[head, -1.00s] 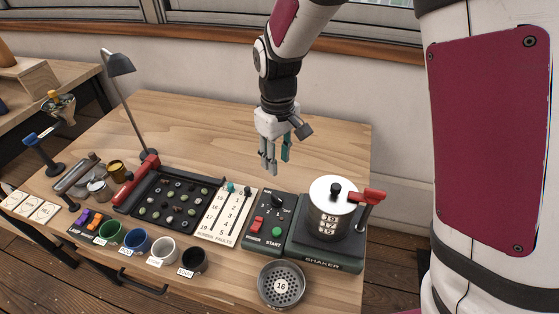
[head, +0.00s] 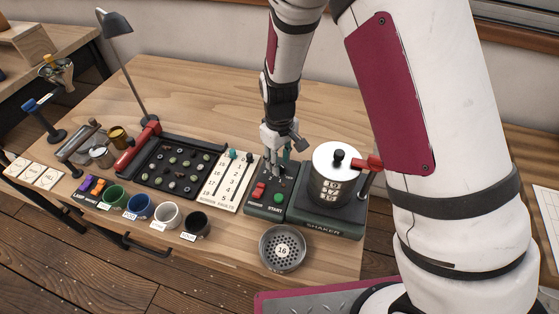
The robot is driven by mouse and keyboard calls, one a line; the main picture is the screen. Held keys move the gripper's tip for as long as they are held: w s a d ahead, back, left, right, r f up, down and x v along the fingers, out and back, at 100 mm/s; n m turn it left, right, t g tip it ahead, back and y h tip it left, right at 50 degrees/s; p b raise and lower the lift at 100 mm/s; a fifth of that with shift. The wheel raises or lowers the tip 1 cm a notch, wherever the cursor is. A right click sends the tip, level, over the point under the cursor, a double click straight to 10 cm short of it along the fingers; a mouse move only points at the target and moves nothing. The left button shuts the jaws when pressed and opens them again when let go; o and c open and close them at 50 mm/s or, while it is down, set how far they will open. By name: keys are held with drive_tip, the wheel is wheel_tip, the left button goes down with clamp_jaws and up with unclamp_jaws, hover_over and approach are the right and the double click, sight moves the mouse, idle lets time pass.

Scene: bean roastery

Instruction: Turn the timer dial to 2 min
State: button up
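The timer dial sits at the upper part of the dark control panel (head: 265,207) on the workbench. In the head view it is mostly hidden behind my gripper's fingers, so its pointer setting cannot be read. My gripper (head: 276,170) points down at the dial, its fingertips at or just above it. I cannot tell whether they touch or grip it.
The shaker (head: 333,174), a metal cylinder stack with a red-handled clamp (head: 366,163), stands close to the right of the panel. A slider board (head: 226,186) lies to its left. A round sieve (head: 282,249) is in front. The bench behind is clear.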

drive_tip(key=shift+f, duration=0.4)
drive_tip(key=shift+c, duration=0.3)
clamp_jaws()
